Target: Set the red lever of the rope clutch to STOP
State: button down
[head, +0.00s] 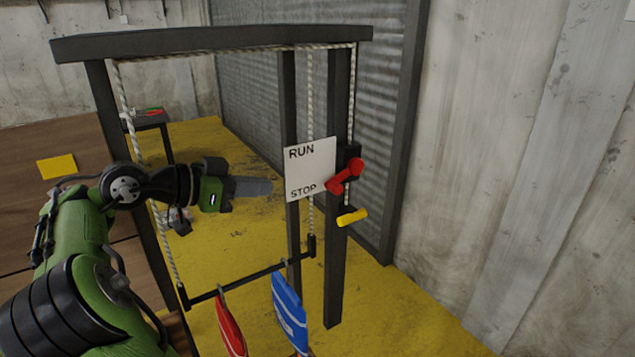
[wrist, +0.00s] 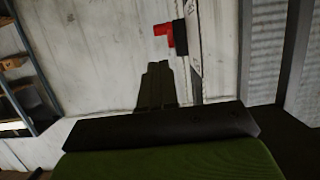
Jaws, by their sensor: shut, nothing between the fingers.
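The rope clutch's red lever (head: 345,176) is on a black mount at the right of a white sign plate (head: 311,168) in the head view. The plate reads RUN at the top and STOP at the bottom. The lever slants, its lower left end beside the word STOP. In the wrist view the red lever (wrist: 163,30) shows at the top, beyond the fingers. My gripper (head: 270,188) is shut and empty, left of the plate and apart from the lever. Its fingers also show in the wrist view (wrist: 157,66).
A dark frame (head: 338,260) with ropes carries the plate. A yellow handle (head: 352,217) sticks out below the lever. A red item (head: 230,328) and a blue item (head: 289,312) hang from a low bar (head: 240,285). A concrete wall (head: 500,160) stands at the right.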

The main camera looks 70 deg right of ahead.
aim_at(331, 189)
jog(key=b+x, duration=0.2)
jog(key=x, duration=1.2)
jog(key=shift+f, duration=0.15)
